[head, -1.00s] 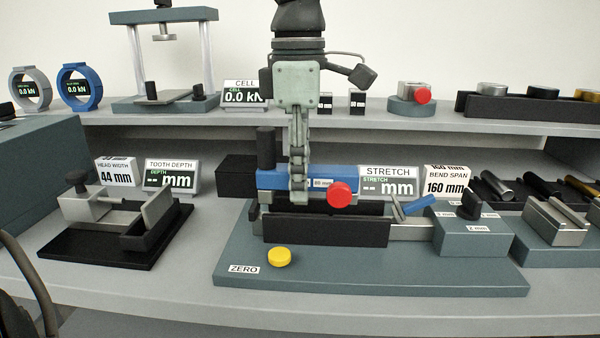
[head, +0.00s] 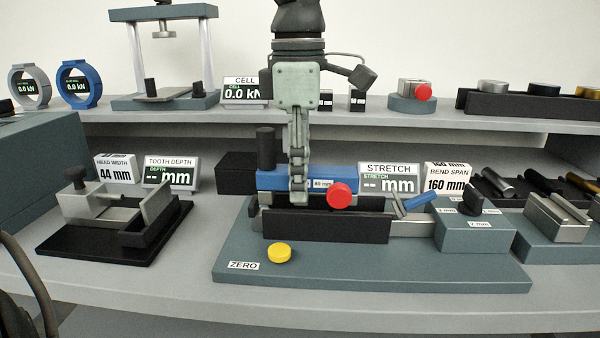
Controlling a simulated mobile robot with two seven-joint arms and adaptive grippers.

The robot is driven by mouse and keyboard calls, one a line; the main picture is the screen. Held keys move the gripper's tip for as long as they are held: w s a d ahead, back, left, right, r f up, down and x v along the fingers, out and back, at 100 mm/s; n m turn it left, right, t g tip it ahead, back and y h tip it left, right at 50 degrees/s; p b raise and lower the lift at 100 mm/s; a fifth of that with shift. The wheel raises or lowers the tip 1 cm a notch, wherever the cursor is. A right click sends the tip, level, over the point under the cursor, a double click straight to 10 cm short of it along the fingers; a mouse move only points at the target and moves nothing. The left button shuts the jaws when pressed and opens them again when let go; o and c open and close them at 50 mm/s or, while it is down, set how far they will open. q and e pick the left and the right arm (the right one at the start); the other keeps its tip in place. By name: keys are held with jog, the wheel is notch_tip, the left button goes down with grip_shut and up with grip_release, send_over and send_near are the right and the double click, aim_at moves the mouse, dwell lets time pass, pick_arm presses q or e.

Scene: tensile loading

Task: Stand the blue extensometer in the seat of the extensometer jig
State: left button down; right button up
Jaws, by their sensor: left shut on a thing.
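The blue extensometer (head: 271,179) is a level blue bar with a dark post at its left end and a red knob (head: 340,195) at its right end. My left gripper (head: 299,197) points straight down and is shut on the middle of the bar. The extensometer jig (head: 330,229) has a black trough-like seat on a grey-green base. The bar is over the seat, lengthwise along it, behind the front wall. That wall and the fingers hide its underside, so I cannot tell whether it touches the seat floor. My right gripper is not in view.
A yellow button (head: 279,253) is on the jig base by the ZERO label. The STRETCH display (head: 389,180) stands close behind, with a black block (head: 236,173) to the left.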

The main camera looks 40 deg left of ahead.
pick_arm(q)
jog(key=shift+f+b, duration=0.65)
jog(key=shift+f, duration=0.2)
jog(key=c, duration=1.1)
grip_release()
jog(key=shift+o, duration=0.2)
notch_tip(320, 180, up, 12)
jog(key=shift+s, duration=0.1)
